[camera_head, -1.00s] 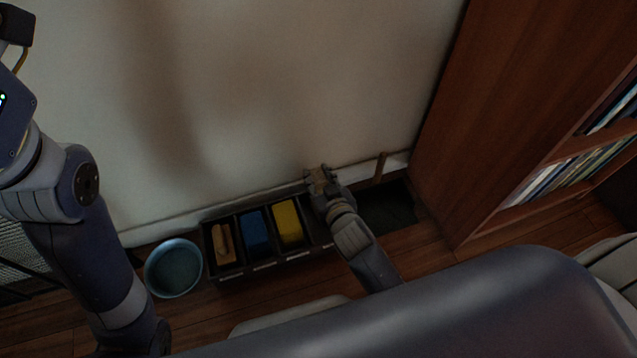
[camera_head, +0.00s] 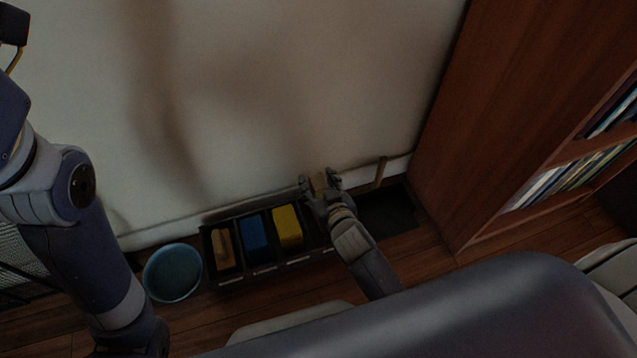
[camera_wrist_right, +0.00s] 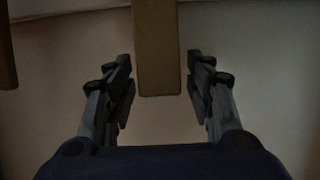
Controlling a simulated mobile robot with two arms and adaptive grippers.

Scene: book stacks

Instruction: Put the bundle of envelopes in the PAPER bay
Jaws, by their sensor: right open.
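A tan, flat-sided piece, which looks like the bundle of envelopes (camera_wrist_right: 157,50), stands between the fingers of my right gripper (camera_wrist_right: 160,85) in the wrist view. The fingers are open, with a gap on each side of it. My right arm hides that end of the rack. The labels on the rack's front are too small to read. My left gripper is out of view.
The rack's other bays hold a brown item (camera_head: 223,248), a blue item (camera_head: 254,235) and a yellow item (camera_head: 288,228). A blue-grey bucket (camera_head: 172,273) stands left of the rack. A brown upright stick (camera_head: 380,172) and a wooden bookcase (camera_head: 500,110) are at right.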

